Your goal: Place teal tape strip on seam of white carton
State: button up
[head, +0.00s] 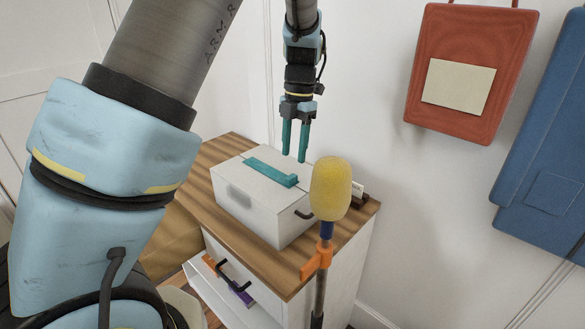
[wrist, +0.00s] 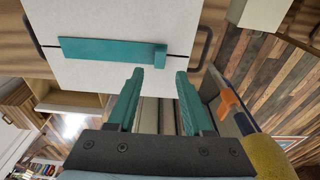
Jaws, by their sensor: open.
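The white carton (head: 263,211) stands on the wooden top of a small cabinet. It also shows in the wrist view (wrist: 120,75), with a dark seam line across its top. The teal tape strip (head: 268,171) lies flat on the carton's top along the seam, with a raised tab at one end; it shows in the wrist view (wrist: 110,50) too. My gripper (head: 294,158) has teal fingers, open and empty, pointing down near the carton's back right side. In the wrist view the fingertips (wrist: 158,75) are apart, close to the tab end but not around the strip.
A yellow foam-headed pole (head: 330,190) stands in front of the cabinet's right side. The cabinet top (head: 325,242) has bare wood at the front. A drawer (head: 225,290) stands open below.

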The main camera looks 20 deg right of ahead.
notch_tip(320, 180, up, 6)
jog(key=w+a+f+m, duration=0.2)
jog(key=a+m, duration=0.3)
jog(key=a, duration=0.4)
jog(key=s+a+f+m, duration=0.1)
jog(key=s+a+m, duration=0.2)
jog(key=a+m, duration=0.3)
jog(key=s+a+f+m+t+h, duration=0.1)
jog(key=s+a+f+m, duration=0.1)
jog(key=a+m, duration=0.5)
jog(key=s+a+f+m+t, duration=0.1)
jog(key=s+a+m, duration=0.4)
jog(key=a+m, duration=0.1)
jog(key=shift+a+f+m+b, duration=0.3)
jog(key=shift+a, duration=0.45)
